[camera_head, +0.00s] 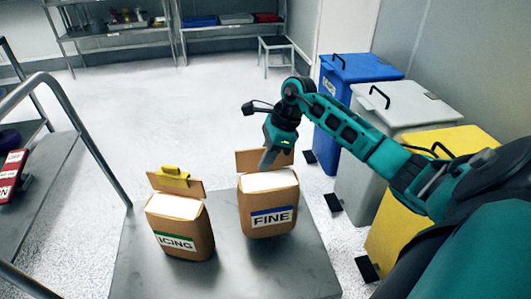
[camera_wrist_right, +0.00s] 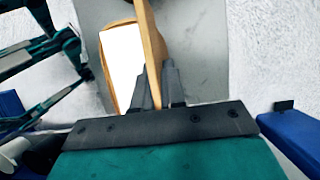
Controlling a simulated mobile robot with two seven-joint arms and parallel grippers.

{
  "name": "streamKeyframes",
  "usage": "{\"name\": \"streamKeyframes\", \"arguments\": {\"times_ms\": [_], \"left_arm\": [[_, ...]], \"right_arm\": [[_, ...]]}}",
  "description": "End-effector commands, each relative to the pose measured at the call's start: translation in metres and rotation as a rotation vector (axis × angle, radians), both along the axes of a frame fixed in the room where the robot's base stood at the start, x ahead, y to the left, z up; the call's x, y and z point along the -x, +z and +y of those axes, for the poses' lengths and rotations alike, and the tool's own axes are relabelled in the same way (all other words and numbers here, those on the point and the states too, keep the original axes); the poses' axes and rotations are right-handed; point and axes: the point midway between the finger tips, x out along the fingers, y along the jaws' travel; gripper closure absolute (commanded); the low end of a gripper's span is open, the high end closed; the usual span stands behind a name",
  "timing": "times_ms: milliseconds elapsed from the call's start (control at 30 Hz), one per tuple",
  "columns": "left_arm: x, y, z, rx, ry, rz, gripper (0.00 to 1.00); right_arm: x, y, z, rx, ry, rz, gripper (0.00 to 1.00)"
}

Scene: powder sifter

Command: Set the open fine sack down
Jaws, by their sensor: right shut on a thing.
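The fine sack (camera_head: 268,208) is a brown bag with a blue-banded FINE label and an open top showing white powder. It is at the grey table top (camera_head: 180,280), upright; I cannot tell whether its base touches the surface. My right gripper (camera_head: 267,160) is shut on the raised back flap of the sack. In the right wrist view the fingers (camera_wrist_right: 160,85) pinch the brown flap (camera_wrist_right: 151,45) beside the white opening (camera_wrist_right: 122,60). My left gripper is not in view.
An icing sack (camera_head: 180,227) with a yellow clip (camera_head: 172,177) stands left of the fine sack. Blue (camera_head: 345,110), grey (camera_head: 375,150) and yellow (camera_head: 400,230) bins line the right. A metal rail (camera_head: 90,150) and a shelf with red packets (camera_head: 8,175) are at left. Table front is clear.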

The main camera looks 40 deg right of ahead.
Motion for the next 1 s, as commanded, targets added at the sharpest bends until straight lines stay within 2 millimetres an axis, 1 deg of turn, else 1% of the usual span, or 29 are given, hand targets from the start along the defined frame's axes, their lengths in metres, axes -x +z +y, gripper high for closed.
{"name": "streamKeyframes", "arguments": {"times_ms": [67, 300, 367, 500, 700, 733, 900, 1000], "left_arm": [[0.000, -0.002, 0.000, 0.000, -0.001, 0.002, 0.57], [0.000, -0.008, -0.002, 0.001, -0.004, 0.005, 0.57], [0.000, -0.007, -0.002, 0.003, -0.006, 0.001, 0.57], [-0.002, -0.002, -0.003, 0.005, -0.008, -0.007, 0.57], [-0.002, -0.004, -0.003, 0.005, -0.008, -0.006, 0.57], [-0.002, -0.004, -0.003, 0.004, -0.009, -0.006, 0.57], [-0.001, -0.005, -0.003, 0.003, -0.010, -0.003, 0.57], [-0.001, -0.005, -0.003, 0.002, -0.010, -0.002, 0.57]], "right_arm": [[-0.001, -0.004, 0.000, -0.004, -0.001, -0.005, 1.00], [-0.001, -0.035, 0.001, -0.005, 0.000, -0.004, 1.00], [-0.001, -0.038, 0.001, -0.004, 0.000, -0.006, 1.00], [-0.001, -0.038, 0.000, -0.002, 0.000, -0.007, 1.00], [-0.001, -0.040, 0.000, -0.001, 0.000, -0.006, 1.00], [0.000, -0.043, 0.000, 0.000, 0.000, 0.001, 0.88], [0.000, -0.043, 0.000, 0.000, 0.000, 0.001, 0.72], [0.000, -0.043, 0.000, 0.000, 0.000, 0.001, 0.64]]}}
